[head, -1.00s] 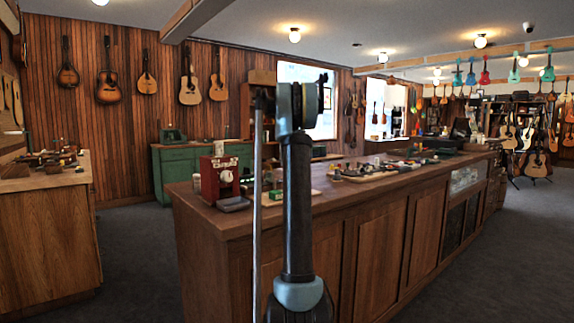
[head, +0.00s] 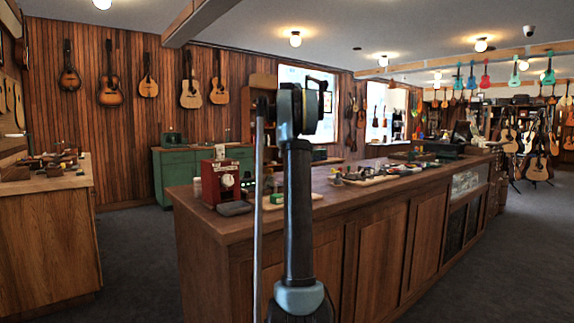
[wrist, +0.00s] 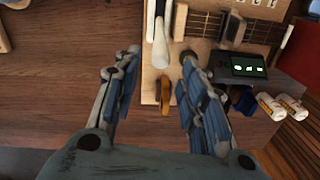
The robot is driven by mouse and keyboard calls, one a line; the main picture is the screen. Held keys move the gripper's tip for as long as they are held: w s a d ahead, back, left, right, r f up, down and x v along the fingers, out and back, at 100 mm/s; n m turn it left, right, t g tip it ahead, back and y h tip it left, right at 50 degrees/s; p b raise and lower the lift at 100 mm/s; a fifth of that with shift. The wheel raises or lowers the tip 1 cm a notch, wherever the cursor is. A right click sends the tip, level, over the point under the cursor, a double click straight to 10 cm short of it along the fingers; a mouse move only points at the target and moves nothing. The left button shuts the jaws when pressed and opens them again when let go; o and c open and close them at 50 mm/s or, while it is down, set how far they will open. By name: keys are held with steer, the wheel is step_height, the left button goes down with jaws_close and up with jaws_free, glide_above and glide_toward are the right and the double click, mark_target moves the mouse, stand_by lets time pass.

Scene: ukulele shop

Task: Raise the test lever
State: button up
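In the wrist view, my gripper (wrist: 161,56) is open, its two blue-padded fingers apart over a pale wooden board. A white, rounded bar (wrist: 158,35), which may be the test lever, lies ahead between the fingertips. A thin rod with a dark end shows beside the right fingertip. I cannot tell for sure which part is the lever. In the head view, a red box with a white dial (head: 227,180) stands on the counter. My gripper cannot be made out there behind my arm.
The long wooden counter (head: 375,225) carries several small parts and trays. In the wrist view, a fretted neck (wrist: 215,25), a dark box with a lit green display (wrist: 249,66) and white bottles (wrist: 270,105) lie to the right. Bare wood is at left.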

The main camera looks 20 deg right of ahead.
steer(key=shift+w+d+r, duration=0.1)
steer(key=shift+r, duration=2.75)
